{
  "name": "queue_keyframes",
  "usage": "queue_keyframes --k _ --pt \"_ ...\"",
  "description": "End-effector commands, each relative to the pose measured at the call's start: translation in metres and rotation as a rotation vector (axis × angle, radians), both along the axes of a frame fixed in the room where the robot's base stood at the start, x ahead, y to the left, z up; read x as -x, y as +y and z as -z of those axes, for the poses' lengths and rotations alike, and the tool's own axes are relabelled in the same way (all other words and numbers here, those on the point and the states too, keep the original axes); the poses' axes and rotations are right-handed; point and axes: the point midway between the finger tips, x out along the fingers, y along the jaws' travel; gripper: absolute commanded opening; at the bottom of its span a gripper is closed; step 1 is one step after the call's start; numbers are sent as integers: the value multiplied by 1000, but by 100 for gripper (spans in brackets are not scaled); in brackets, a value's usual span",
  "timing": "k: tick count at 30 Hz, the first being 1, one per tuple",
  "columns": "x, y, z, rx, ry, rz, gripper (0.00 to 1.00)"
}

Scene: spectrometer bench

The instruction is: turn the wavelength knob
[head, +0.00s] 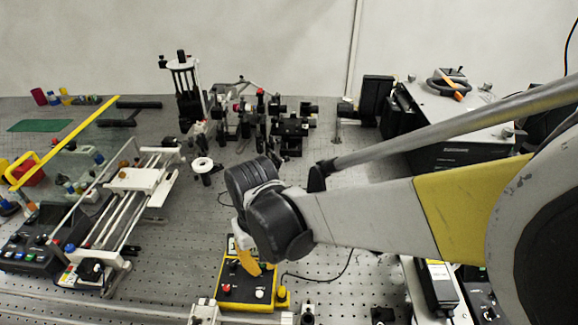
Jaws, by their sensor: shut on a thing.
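My gripper (248,262) reaches down from the right, with its wrist and fingers over a yellow control box (233,295) with a dark top near the front middle of the bench. Its yellow finger is low over the back part of the box top. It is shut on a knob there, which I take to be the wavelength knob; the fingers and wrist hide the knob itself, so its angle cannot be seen. A red button (226,289) and a white button or knob (259,294) show on the box in front of the fingers.
A white rail frame (145,180) and a dark control panel (35,252) stand at left. Optical mounts (290,130) fill the back middle. A large grey instrument (455,110) is at back right, partly behind my arm. A dark cable (325,278) runs right of the box.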

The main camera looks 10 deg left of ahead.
Motion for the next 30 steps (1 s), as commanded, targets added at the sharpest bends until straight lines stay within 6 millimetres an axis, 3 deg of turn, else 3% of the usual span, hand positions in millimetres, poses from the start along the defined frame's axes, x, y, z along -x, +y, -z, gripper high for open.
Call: queue_keyframes --k 15,30 --pt "0 0 0 0 0 418 0" --pt "0 0 0 0 0 560 0"
